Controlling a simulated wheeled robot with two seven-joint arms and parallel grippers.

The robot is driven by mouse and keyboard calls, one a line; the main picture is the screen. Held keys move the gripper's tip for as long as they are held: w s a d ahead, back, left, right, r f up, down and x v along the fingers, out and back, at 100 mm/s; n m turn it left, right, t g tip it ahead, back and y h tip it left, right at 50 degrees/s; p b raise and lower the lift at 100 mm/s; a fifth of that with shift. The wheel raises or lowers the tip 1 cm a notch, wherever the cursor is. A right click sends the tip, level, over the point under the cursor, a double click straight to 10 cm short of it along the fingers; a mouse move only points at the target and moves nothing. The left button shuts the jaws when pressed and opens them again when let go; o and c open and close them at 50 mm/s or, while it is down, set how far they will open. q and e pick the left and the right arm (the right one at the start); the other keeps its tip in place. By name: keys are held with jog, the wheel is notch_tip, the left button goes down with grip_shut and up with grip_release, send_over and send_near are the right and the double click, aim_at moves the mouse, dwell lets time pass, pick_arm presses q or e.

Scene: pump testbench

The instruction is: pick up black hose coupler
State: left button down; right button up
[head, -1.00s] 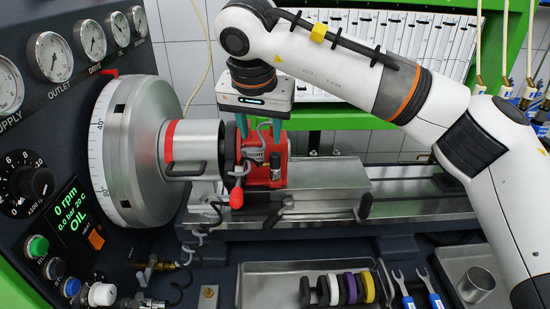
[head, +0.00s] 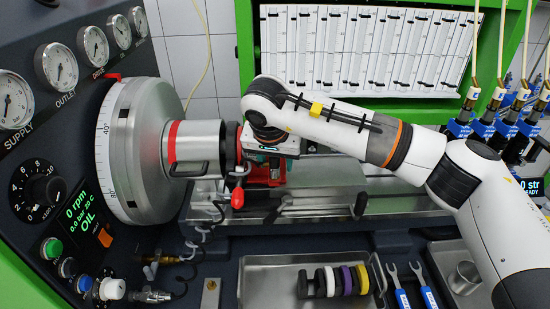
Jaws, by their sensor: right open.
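My right gripper (head: 274,160) is low over the red pump (head: 262,181), just right of the silver drum. Its teal fingers point down and are mostly hidden behind my own wrist. It is open. The wrist also covers the top of the pump, so I cannot tell whether the fingers touch anything. No part stands out clearly as the black hose coupler. A small dark upright fitting on the pump's front, seen earlier, is now mostly hidden. My left gripper is not in view.
A metal tray (head: 255,280) holds several black, white, purple and yellow slotted discs. Two blue-handled wrenches (head: 402,298) and a metal cup (head: 465,277) lie to its right. The dial drum (head: 130,150) stands close at left.

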jog(key=shift+a+f, duration=0.1)
jog(key=shift+f, duration=0.05)
jog(key=shift+c, duration=0.2)
grip_shut()
notch_tip(320, 180, up, 9)
jog(key=shift+r+b, duration=0.1)
jog(key=shift+b, duration=1.1)
jog(key=shift+r, duration=0.5)
